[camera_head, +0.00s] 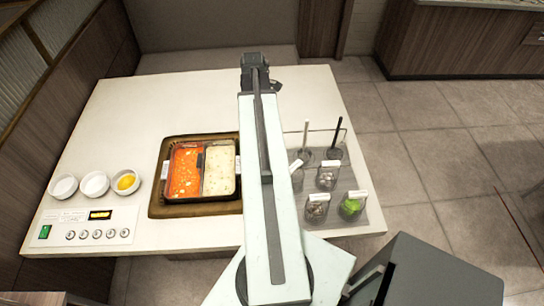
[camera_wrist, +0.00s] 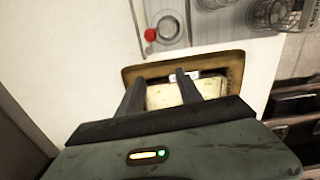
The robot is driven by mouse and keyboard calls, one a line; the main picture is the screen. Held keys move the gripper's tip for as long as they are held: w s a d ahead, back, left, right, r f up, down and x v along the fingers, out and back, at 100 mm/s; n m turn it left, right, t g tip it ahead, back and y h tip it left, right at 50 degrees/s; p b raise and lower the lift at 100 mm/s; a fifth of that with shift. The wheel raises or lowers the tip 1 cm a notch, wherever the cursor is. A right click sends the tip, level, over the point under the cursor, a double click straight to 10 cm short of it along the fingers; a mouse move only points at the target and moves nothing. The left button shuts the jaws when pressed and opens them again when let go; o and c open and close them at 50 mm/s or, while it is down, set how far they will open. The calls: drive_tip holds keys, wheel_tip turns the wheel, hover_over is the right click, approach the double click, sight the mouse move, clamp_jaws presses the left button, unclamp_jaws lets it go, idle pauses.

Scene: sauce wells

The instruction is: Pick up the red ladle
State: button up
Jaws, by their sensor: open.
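In the wrist view a small round red piece (camera_wrist: 150,34) sits on a light grey surface beside a grey ring-like part. It may belong to the red ladle, but I cannot tell its whole shape. I cannot make out a red ladle in the head view; my arm covers part of the table there. My gripper (camera_wrist: 160,76) is open, with its two dark fingers apart and nothing seen between them. The red piece lies beyond the fingertips, above them in the picture. The end of my arm (camera_head: 258,68) reaches over the table's far part.
The brown-framed sauce well (camera_head: 155,200) holds red sauce (camera_head: 184,172) and pale sauce (camera_head: 219,170). A clear rack of glass jars (camera_head: 327,178) stands right of my arm, with upright dark and light handles. Several white bowls (camera_head: 94,183) stand left. The far-left tabletop (camera_head: 150,100) is clear.

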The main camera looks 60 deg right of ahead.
drive_tip(key=shift+n, duration=0.5)
drive_tip(key=s+d, duration=0.4)
drive_tip(key=s, duration=0.1)
drive_tip(key=shift+d+r, duration=0.2)
drive_tip(key=shift+r, duration=0.05)
drive_tip(key=f+b, duration=0.8)
drive_tip(key=shift+w+a+f, duration=0.1)
drive_tip(key=shift+a, duration=0.15)
drive_tip(key=shift+r, duration=0.2)
clamp_jaws()
